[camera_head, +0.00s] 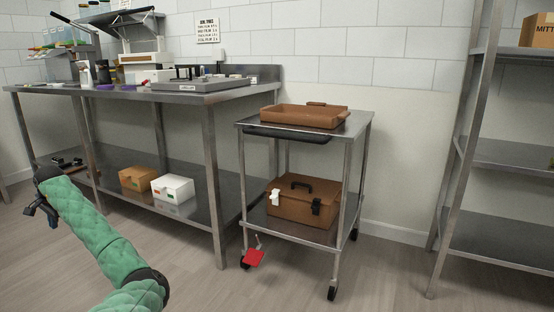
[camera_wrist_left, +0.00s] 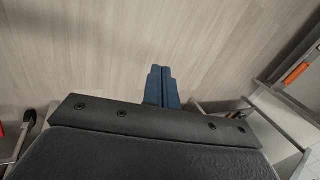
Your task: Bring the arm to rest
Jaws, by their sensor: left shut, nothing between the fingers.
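My left arm comes in from the lower left of the head view in a green padded sleeve. My left gripper (camera_head: 42,209) is at the far left of that view, in the air in front of the steel workbench (camera_head: 205,150). In the left wrist view its blue fingers (camera_wrist_left: 161,88) are together, with nothing between them. They point over bare floor. My right gripper shows in neither view.
A steel cart (camera_head: 350,128) carries a brown tray (camera_head: 290,117) on top and a brown case (camera_head: 300,205) below. A red tag or pedal (camera_head: 254,258) is near its wheel. A steel rack (camera_head: 500,155) stands at right. The floor (camera_head: 205,285) in front is clear.

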